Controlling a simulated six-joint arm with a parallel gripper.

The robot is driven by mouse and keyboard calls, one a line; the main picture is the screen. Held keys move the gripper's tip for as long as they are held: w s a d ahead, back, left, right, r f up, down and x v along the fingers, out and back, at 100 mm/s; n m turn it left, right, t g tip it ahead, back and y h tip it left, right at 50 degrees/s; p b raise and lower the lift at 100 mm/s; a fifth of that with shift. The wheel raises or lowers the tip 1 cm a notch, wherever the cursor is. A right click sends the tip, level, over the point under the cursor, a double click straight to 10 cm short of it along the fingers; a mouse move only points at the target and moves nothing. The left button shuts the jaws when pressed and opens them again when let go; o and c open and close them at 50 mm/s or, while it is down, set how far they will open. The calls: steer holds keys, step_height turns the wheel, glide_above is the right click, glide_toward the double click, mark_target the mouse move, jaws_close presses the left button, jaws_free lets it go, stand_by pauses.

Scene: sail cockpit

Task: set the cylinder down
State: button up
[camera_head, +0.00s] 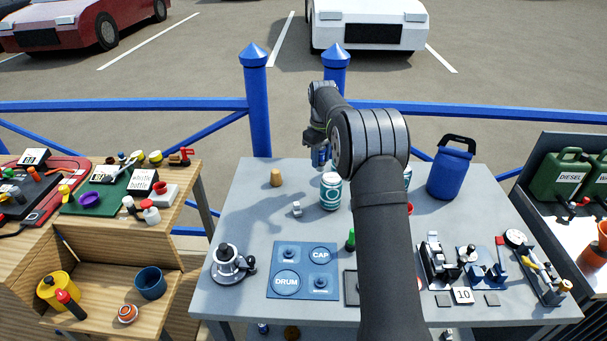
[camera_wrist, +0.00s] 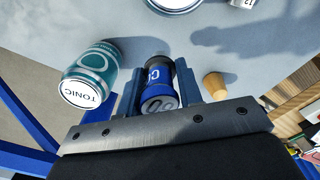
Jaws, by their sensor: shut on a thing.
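The cylinder (camera_wrist: 157,78) is blue with dark parts and white lettering, partly readable as "C". It sits between the two fingers of my gripper (camera_wrist: 158,92), which is shut on it. In the head view my gripper (camera_head: 318,153) is at the far edge of the grey table, behind the tonic can, and a bit of blue shows at it. My arm hides part of this area. I cannot tell whether the cylinder touches the table.
A teal and white tonic can (camera_head: 331,191) stands close by, left of the cylinder in the wrist view (camera_wrist: 92,72). A tan cork-like piece (camera_head: 277,177) stands on the other side. A blue jug (camera_head: 451,172) is at the back right. The table's left rear is mostly clear.

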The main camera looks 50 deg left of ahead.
steer(key=a+f, duration=0.1)
steer(key=s+a+f, duration=0.1)
steer(key=a, duration=0.1)
steer(key=s+a+f, duration=0.1)
steer(key=a, duration=0.1)
steer(key=shift+s+a+f, duration=0.1)
steer(key=shift+s+f, duration=0.1)
steer(key=shift+f, duration=2)
steer(key=shift+f, duration=0.15)
steer(key=o, duration=1)
step_height(320, 180, up, 12)
steer(key=shift+r, duration=0.15)
